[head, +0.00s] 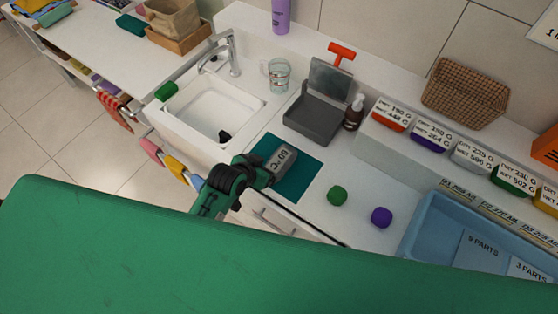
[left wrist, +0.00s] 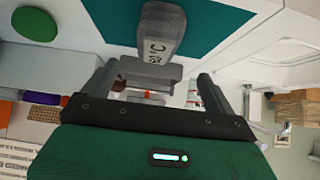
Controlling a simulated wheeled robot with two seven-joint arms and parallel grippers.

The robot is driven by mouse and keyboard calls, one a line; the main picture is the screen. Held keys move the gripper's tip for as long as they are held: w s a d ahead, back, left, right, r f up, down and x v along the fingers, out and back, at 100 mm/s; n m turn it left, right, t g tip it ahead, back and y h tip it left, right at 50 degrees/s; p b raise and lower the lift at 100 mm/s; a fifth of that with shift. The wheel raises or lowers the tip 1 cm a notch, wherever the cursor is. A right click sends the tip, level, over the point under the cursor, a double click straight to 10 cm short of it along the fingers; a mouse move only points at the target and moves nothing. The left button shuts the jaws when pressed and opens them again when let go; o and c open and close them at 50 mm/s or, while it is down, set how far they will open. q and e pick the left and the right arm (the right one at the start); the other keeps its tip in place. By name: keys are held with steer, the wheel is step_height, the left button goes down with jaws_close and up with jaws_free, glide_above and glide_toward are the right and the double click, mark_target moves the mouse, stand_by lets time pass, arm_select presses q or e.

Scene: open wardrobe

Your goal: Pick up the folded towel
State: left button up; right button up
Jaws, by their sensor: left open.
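Folded cloths (head: 42,14) in yellow, blue and green lie at the far top left of the head view. A small dark-teal folded piece (head: 131,25) lies to their right; I cannot tell which is the folded towel. My left gripper (head: 258,172) is open, far from these, over the near edge of a flat teal mat (head: 297,182). A grey block marked 60°C (head: 281,160) is just beyond its fingers. In the left wrist view the block (left wrist: 162,30) lies ahead of the open gripper (left wrist: 148,88), not visibly gripped. My right gripper is not in view.
A sink (head: 212,105) with a tap is left of the mat. A grey open box (head: 312,118) and a dark bottle (head: 353,113) stand behind it. Cloths (head: 175,166) hang along the front.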

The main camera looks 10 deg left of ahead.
mark_target(278, 162)
arm_select(q)
steer(key=p+x, duration=0.1)
steer(key=x, duration=0.4)
steer(key=shift+w+f, duration=0.1)
steer(key=shift+w+d+f+p, duration=0.3)
steer(key=shift+f+p, duration=0.05)
steer(key=shift+p, duration=0.15)
steer(key=p+x, duration=0.1)
steer(key=x, duration=0.1)
steer(key=shift+w+d+f, duration=0.2)
steer(key=shift+f, duration=0.15)
steer(key=shift+p+x, duration=0.3)
steer(key=shift+x, duration=0.45)
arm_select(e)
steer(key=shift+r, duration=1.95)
arm_select(q)
steer(key=shift+s, duration=0.1)
steer(key=shift+c, duration=0.4)
steer(key=c, duration=1.1)
steer(key=shift+o, duration=0.2)
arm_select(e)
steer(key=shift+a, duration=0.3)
